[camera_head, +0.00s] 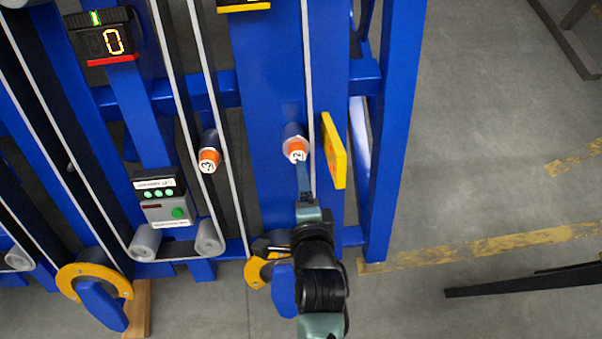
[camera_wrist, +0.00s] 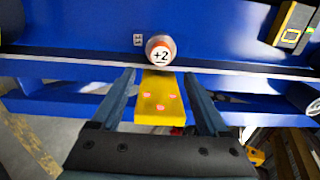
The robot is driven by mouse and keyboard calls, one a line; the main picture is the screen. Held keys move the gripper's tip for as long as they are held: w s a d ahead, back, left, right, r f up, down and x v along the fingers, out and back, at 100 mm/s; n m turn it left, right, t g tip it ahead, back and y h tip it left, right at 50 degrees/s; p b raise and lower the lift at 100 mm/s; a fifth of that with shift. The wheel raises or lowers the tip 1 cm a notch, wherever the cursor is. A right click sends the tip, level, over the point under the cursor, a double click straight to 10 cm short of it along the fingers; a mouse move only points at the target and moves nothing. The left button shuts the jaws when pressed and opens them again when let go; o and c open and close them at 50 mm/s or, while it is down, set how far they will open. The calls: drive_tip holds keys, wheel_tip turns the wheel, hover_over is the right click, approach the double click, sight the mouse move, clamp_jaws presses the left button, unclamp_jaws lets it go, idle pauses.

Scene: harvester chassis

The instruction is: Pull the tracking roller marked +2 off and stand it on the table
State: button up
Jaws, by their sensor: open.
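The roller marked +2 (camera_head: 295,145) sticks out of the wide blue upright and has an orange-rimmed white end. In the wrist view the roller (camera_wrist: 160,48) faces me with its +2 label readable. My gripper (camera_head: 303,174) is just below the roller in the head view. In the wrist view my gripper (camera_wrist: 160,76) has its two fingers spread apart with nothing held. The roller lies ahead of the fingertips, centred between them. Whether a fingertip touches it I cannot tell. I cannot make out a table in either view.
A yellow plate (camera_head: 334,151) juts out right of the roller; it also shows between my fingers in the wrist view (camera_wrist: 158,105). A second orange-capped roller (camera_head: 209,158) is to the left. A light belt (camera_head: 307,80) runs beside the +2 roller. Open floor (camera_head: 490,140) lies right.

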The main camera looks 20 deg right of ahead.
sight(298, 158)
drive_tip(key=b+x, duration=0.8)
drive_tip(key=x, duration=0.2)
drive_tip(key=shift+w+f, duration=0.15)
drive_tip(key=shift+f, duration=0.05)
drive_tip(key=shift+w+d+f+b, duration=0.15)
drive_tip(key=shift+w+b, duration=0.2)
drive_tip(key=shift+w, duration=0.3)
